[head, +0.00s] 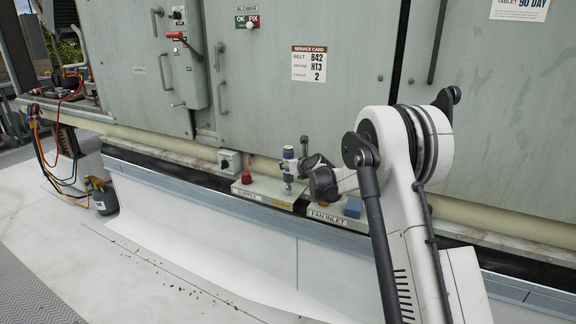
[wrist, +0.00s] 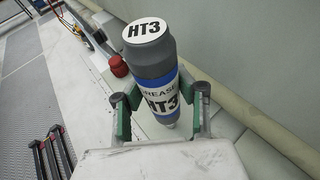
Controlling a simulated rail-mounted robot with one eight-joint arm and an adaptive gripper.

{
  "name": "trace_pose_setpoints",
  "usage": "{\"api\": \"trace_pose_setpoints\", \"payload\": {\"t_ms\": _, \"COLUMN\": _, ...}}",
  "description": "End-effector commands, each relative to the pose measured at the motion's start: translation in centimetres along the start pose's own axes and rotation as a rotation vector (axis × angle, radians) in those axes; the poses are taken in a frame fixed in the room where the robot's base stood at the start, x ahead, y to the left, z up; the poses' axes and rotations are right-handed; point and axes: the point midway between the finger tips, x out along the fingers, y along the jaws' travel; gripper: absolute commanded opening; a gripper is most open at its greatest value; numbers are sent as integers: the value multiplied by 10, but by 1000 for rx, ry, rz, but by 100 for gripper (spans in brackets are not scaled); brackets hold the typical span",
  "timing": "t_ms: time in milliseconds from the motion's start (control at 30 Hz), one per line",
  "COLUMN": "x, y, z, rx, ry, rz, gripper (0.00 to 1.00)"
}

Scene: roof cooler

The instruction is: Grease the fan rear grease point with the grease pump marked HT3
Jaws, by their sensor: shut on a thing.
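The grease pump (wrist: 152,55) is a grey cylinder with a blue band, marked HT3 on its top and side in the wrist view. My gripper (wrist: 160,98) is shut on it, with green-padded fingers on both sides of the body. In the head view the pump (head: 288,168) is upright, its tip just above the pale ledge plate; I cannot tell if the tip touches anything. My gripper also shows there (head: 299,165), to the right of the pump. No fan rear grease point can be made out in either view.
A red knob (head: 246,177) sits on the left ledge plate (head: 262,190). A blue block (head: 353,207) sits on the plate labelled FAN INLET. A service card (head: 309,64) listing HT3 is on the cabinet. A pipe runs along the cabinet's base. The pale floor is mostly clear.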

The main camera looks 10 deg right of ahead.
Motion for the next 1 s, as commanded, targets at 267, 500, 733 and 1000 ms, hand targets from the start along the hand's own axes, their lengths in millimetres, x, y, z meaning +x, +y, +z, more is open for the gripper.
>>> {"api": "trace_pose_setpoints", "payload": {"t_ms": 267, "x": 2, "y": 0, "z": -6, "rx": 0, "ry": 0, "rz": 0, "gripper": 0}}
{"api": "trace_pose_setpoints", "payload": {"t_ms": 500, "x": 4, "y": 0, "z": -10, "rx": 0, "ry": 0, "rz": 0, "gripper": 0}}
{"api": "trace_pose_setpoints", "payload": {"t_ms": 733, "x": 6, "y": 0, "z": -15, "rx": 0, "ry": 0, "rz": 0, "gripper": 0}}
{"api": "trace_pose_setpoints", "payload": {"t_ms": 1000, "x": 8, "y": 0, "z": -21, "rx": 0, "ry": 0, "rz": 0, "gripper": 0}}
